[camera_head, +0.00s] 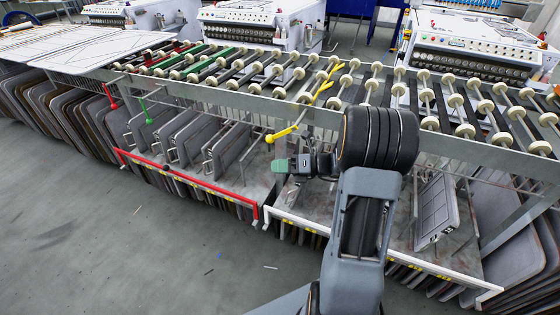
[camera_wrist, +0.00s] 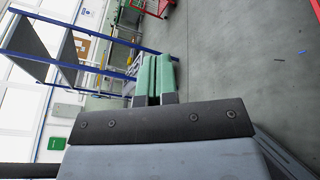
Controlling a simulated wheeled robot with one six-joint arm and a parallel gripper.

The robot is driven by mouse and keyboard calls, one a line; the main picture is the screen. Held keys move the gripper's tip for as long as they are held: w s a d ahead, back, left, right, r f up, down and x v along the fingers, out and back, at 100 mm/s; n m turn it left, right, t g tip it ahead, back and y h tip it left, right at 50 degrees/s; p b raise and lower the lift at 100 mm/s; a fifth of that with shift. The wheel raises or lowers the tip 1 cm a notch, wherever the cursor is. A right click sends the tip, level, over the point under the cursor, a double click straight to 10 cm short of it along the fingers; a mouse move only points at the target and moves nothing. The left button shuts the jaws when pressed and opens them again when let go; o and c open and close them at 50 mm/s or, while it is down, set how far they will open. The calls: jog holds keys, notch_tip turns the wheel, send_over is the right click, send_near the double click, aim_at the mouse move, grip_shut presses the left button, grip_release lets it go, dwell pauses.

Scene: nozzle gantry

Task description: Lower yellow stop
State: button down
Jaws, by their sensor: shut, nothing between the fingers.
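The yellow stop has a lever (camera_head: 285,132) that sticks out from the front edge of the roller rack and slants slightly down to a round knob. Its yellow upper part (camera_head: 322,86) stands up among the rollers. My gripper (camera_head: 279,165) has green fingertips, points left in the head view, and appears just below the yellow knob, apart from it. In the wrist view the green fingers (camera_wrist: 156,77) are together with nothing between them. The yellow stop cannot be made out in the wrist view.
A red lever (camera_head: 111,97) and a green lever (camera_head: 146,112) hang at the rack front to the left. Below the roller rack (camera_head: 250,98), grey panels (camera_head: 228,150) stand behind a red rail (camera_head: 190,180) and a white rail (camera_head: 380,250). The floor (camera_head: 110,240) in front is mostly clear.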

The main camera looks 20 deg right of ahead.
aim_at(272, 138)
jog(key=w+d+f+m+t+h+b, duration=0.35)
jog(key=d+f+m+t, duration=0.55)
jog(key=d+m, duration=0.4)
jog(key=w+a+r+b, duration=0.1)
jog(key=w+a+r, duration=0.1)
jog(key=w, duration=0.3)
jog(key=w+a+r+t+b, duration=0.1)
jog(key=w+a+r, duration=0.1)
jog(key=w+a, duration=0.2)
jog(key=shift+w+a+r+m, duration=0.3)
jog(key=shift+w+m, duration=0.1)
jog(key=shift+w, duration=0.45)
jog(key=r+p, duration=0.1)
jog(key=p, duration=0.1)
jog(key=w+a+p, duration=0.1)
jog(key=shift+r+p, duration=0.35)
jog(key=shift+r, duration=0.05)
jog(key=shift+w+a+r+p, duration=0.4)
jog(key=shift+w+a+p, duration=0.1)
jog(key=shift+p, duration=0.5)
